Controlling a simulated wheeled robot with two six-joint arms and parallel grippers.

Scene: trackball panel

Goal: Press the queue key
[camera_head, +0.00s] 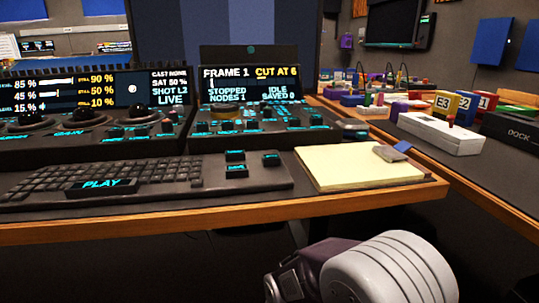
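A trackball panel (90,130) stands at the left of the desk, with dark trackballs and cyan-lit keys below a lit screen (90,92). A second console (250,138) stands to its right. Its screen (250,85) reads FRAME 1, CUT AT 6, STOPPED, NODES 1, IDLE, SAVED 0. Its several cyan-lit keys are too small to read, so I cannot tell which is the queue key. Part of one of my arms shows low in front of the desk, apart from both panels. No gripper fingertips can be made out, and neither gripper is in view.
A keyboard (120,180) with a large PLAY key (100,184) lies in front of the panels. A yellow notepad (350,165) lies to its right. A white box (440,132) and coloured blocks (442,102) stand on the right-hand desk. The wooden front edge (180,222) borders the desk.

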